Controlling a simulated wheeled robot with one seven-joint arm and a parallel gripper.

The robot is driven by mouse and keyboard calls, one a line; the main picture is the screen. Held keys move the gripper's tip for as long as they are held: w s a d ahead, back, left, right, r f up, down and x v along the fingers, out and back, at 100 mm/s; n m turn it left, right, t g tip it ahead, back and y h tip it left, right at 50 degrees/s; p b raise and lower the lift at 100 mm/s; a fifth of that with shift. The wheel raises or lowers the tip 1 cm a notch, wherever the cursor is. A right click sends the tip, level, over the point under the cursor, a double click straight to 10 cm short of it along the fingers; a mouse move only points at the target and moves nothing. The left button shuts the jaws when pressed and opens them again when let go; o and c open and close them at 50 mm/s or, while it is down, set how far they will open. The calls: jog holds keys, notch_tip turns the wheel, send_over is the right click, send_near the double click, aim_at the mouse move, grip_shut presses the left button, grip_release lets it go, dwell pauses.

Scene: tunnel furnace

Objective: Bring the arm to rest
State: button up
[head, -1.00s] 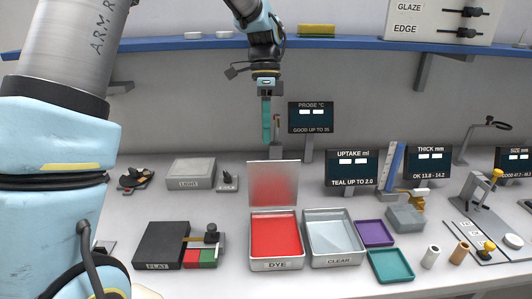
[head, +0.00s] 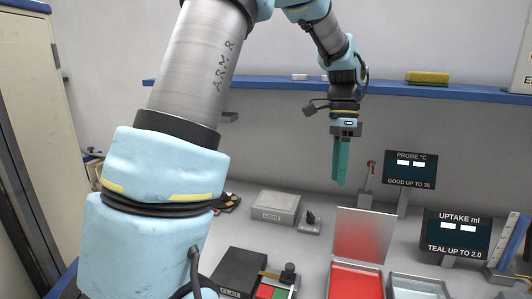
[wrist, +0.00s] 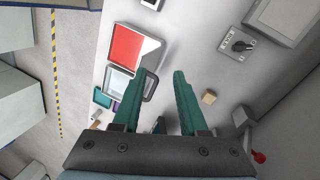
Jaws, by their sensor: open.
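My gripper (head: 340,162) hangs pointing down in the air above the back of the bench, in front of the wall and below the blue shelf. Its teal fingers look like one strip in the head view. In the wrist view the two fingers of my gripper (wrist: 163,98) stand apart with nothing between them, so it is open and empty. The bench top lies well below the fingertips.
The red DYE tray (head: 355,283) and the CLEAR tray (head: 418,288) stand at the bench front. A grey LIGHT box (head: 276,206), a FLAT block (head: 238,271) and the PROBE display (head: 410,169) are nearby. The blue shelf (head: 300,88) runs behind my wrist. A cream cabinet (head: 28,110) stands at left.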

jog(key=s+a+f+n+t, duration=0.1)
jog(key=a+f+n, duration=0.1)
jog(key=a+n, duration=0.4)
jog(key=s+a+f+n+t, duration=0.1)
jog(key=a+n, duration=0.4)
jog(key=a, duration=0.7)
jog(key=s+a+f+n+t+h, duration=0.1)
jog(key=s+a+f+n+t, duration=0.1)
jog(key=a+f+n, duration=0.3)
jog(key=s+a+n, duration=0.1)
jog(key=a, duration=0.3)
jog(key=shift+a+f+n, duration=0.15)
jog(key=shift+f+n, duration=0.1)
jog(key=shift+n, duration=0.05)
jog(key=shift+o, duration=0.4)
